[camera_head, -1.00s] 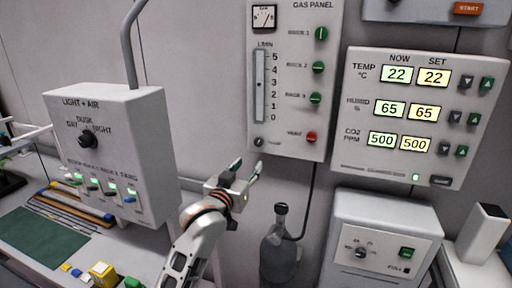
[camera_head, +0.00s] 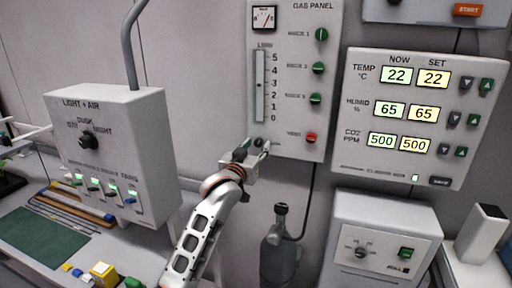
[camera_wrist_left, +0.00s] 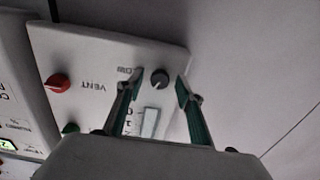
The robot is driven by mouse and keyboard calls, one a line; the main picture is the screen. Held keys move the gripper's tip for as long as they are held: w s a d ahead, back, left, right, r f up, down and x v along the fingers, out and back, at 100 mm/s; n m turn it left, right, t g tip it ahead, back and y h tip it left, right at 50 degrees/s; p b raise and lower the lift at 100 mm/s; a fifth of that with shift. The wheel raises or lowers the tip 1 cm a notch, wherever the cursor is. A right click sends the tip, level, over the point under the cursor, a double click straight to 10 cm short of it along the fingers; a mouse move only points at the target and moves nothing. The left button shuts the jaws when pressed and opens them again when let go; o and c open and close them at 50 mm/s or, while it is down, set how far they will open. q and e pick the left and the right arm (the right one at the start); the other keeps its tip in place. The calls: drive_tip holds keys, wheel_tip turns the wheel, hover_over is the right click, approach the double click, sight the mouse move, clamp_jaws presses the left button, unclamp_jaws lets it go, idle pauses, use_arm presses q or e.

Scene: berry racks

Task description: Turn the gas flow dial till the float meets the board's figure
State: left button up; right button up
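The gas panel (camera_head: 325,130) on the wall has a flow tube (camera_head: 260,86) marked 0 to 5. I cannot make out the float's height. The small dark dial (camera_wrist_left: 160,78) is at the panel's bottom corner, below the tube. My left gripper (camera_head: 256,147) is in front of that corner and mostly hides the dial in the head view. In the left wrist view, its green-padded fingers (camera_wrist_left: 156,87) are open on either side of the dial; contact does not show. My right gripper is not in view.
A red vent knob (camera_head: 311,138) and green knobs (camera_head: 319,68) are on the same panel. A display board (camera_head: 350,150) shows temperature, humidity and CO2 figures. A light and air box (camera_head: 150,120) stands left; a grey bottle (camera_head: 279,255) stands below the panel.

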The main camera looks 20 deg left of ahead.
use_arm(q)
clamp_jaws()
drive_tip(key=shift+m, duration=1.1)
unclamp_jaws()
drive_tip(key=shift+s, duration=0.1)
drive_tip(key=s, duration=1.2)
drive_tip(key=shift+a, duration=0.2)
